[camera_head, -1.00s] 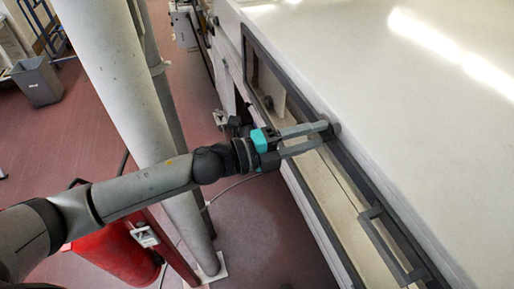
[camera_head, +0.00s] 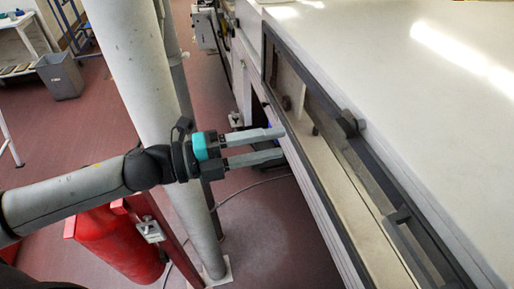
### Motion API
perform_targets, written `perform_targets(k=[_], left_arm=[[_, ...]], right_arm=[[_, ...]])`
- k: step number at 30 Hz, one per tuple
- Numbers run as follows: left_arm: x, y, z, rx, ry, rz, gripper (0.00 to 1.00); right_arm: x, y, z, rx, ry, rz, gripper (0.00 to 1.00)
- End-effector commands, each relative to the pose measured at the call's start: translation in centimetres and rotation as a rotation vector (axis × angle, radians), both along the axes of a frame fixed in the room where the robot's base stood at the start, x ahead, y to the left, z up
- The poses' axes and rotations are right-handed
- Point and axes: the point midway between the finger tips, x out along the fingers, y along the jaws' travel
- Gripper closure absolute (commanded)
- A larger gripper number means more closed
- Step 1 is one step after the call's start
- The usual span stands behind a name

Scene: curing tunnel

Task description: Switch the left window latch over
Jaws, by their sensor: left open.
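The window (camera_head: 300,112) is a dark-framed panel along the side of the pale tunnel housing. A dark latch (camera_head: 348,123) sits on the frame's upper long edge, in the middle of the picture. Its exact turn is hard to tell at this size. My left gripper (camera_head: 282,144) is open and empty, its two grey fingers pointing right towards the window. The fingertips are left of the latch and apart from it, near the frame's lower edge in the picture. My right gripper is not in view.
A grey bin (camera_head: 60,76) stands at the far left. Reddish floor is open between.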

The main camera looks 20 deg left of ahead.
Motion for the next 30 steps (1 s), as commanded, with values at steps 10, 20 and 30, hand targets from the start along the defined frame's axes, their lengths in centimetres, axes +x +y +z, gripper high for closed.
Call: perform_targets(k=[10,20,30], left_arm=[[-1.0,1.4,0.0,0.001,-0.001,-0.001,0.5],[-1.1,1.5,0.1,0.001,-0.002,-0.001,0.5],[-0.7,1.6,0.0,-0.019,0.015,0.032,0.5]], right_arm=[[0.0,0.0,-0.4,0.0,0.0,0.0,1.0],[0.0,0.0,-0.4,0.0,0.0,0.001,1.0],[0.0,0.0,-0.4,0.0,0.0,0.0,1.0]])
